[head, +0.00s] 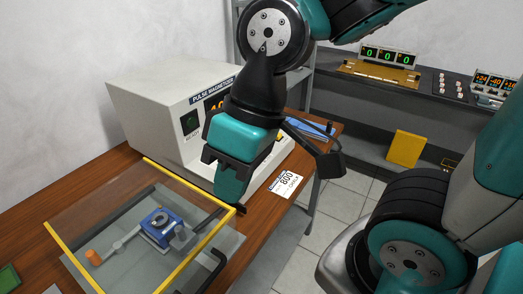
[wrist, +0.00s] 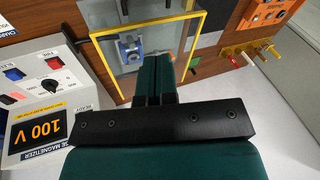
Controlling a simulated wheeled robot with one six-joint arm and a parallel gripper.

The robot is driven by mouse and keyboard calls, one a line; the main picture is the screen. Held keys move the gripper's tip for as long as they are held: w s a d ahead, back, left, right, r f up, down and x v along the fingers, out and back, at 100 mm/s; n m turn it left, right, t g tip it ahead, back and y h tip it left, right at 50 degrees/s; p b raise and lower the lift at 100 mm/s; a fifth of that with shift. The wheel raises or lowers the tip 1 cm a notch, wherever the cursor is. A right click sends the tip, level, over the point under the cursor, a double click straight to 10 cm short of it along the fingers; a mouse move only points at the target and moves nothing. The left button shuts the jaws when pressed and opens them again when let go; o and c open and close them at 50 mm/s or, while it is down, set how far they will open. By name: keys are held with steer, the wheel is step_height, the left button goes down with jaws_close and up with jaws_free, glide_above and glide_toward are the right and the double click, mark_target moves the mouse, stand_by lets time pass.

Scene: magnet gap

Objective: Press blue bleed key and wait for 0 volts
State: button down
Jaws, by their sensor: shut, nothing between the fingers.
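The white pulse magnetizer (head: 165,100) stands on the wooden bench in the head view. My gripper (head: 229,195) hangs in front of it, pointing down, and hides most of its front. In the wrist view, the blue bleed key (wrist: 15,73) is on the panel at the left, beside a red key (wrist: 52,64) and a black knob (wrist: 56,86). The orange display (wrist: 42,129) reads 100 V. My gripper's fingers (wrist: 155,98) are shut and empty, to the right of the panel and apart from the keys.
A clear cover with a yellow frame (head: 190,185) stands over a blue fixture (head: 160,226) in front of the magnetizer. A card marked 800 (head: 286,183) lies near the bench edge. A back bench holds a display with green zeros (head: 388,56) and a yellow box (head: 406,149) is below.

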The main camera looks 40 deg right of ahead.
steer(key=w+d+f+m+t+y+p, duration=0.1)
steer(key=w+d+m+t+p, duration=0.15)
steer(key=w+m, duration=0.5)
steer(key=w+d+f+m+t+y+p, duration=0.1)
steer(key=w+d+m+p, duration=0.3)
steer(key=w, duration=0.6)
steer(key=w+d+f+m+t, duration=0.1)
steer(key=w+d+f+m, duration=0.1)
steer(key=d+m, duration=0.3)
steer(key=w+d+f+m+t+h+p, duration=0.1)
steer(key=w+d+f+m, duration=0.2)
steer(key=w+d+m, duration=0.1)
steer(key=w+d+f+m+t+p, duration=0.1)
steer(key=w+d+f+m+t, duration=0.1)
steer(key=d+m, duration=0.4)
steer(key=shift+w+d+f+h, duration=0.3)
steer(key=shift+w+d+f, duration=0.35)
steer(key=shift+d, duration=0.5)
steer(key=shift+s+f+m, duration=0.15)
steer(key=shift+m, duration=0.1)
step_height(320, 180, down, 8)
steer(key=b, duration=0.7)
steer(key=shift+f, duration=0.35)
